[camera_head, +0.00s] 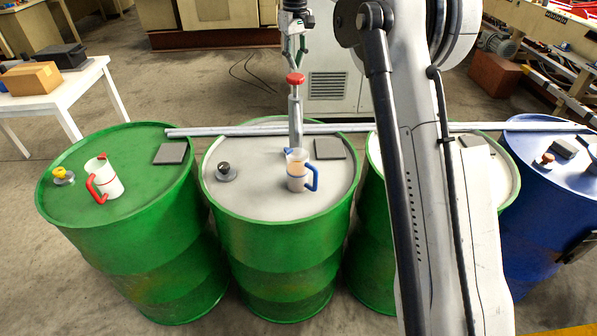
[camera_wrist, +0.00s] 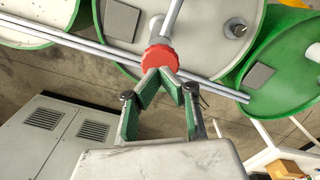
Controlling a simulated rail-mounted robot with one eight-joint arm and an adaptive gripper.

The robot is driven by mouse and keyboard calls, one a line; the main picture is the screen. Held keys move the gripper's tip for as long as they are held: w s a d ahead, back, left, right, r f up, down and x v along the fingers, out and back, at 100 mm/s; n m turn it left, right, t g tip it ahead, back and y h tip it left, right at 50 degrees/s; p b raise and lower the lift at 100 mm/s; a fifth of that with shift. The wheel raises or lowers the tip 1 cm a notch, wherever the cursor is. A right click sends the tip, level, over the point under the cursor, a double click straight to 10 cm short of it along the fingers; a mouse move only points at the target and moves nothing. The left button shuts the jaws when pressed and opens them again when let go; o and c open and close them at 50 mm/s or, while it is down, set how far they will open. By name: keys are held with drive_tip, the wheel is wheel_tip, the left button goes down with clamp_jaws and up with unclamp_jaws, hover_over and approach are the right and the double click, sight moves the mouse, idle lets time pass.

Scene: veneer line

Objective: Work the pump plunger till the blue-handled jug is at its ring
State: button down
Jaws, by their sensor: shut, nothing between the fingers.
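The blue-handled jug (camera_head: 297,172) stands upright on the pale lid of the middle green drum, under the pump's small blue spout. It is translucent with tan contents; I cannot make out its ring or the exact level. The grey pump (camera_head: 296,115) rises from this drum and carries a red plunger knob (camera_head: 295,79). My gripper (camera_head: 295,62) is over the knob, pointing down. In the wrist view the shut, green-padded fingers (camera_wrist: 161,76) meet at the red knob (camera_wrist: 160,58), holding nothing. Whether they touch it is unclear. The jug is not visible there.
A red-handled jug (camera_head: 104,178) and a yellow cap (camera_head: 63,176) sit on the left green drum. A blue drum (camera_head: 548,165) stands at right. My arm hides part of another green drum.

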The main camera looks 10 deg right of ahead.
drive_tip(key=shift+r, duration=0.1)
drive_tip(key=shift+r+p, duration=1.95)
drive_tip(key=shift+r, duration=0.95)
drive_tip(key=s+m+t+b, duration=0.2)
drive_tip(key=s+t+b, duration=0.3)
drive_tip(key=s, duration=1.9)
drive_tip(key=s+f+m+t+b, duration=0.1)
drive_tip(key=s+f+b, duration=0.2)
drive_tip(key=s+f, duration=0.6)
drive_tip(key=s+f+t+b, duration=0.1)
drive_tip(key=s+f+b, duration=0.1)
drive_tip(key=s+f, duration=0.6)
drive_tip(key=s, duration=0.6)
drive_tip(key=shift+s+f+m+b, duration=0.35)
drive_tip(key=shift+f+m+b, duration=0.05)
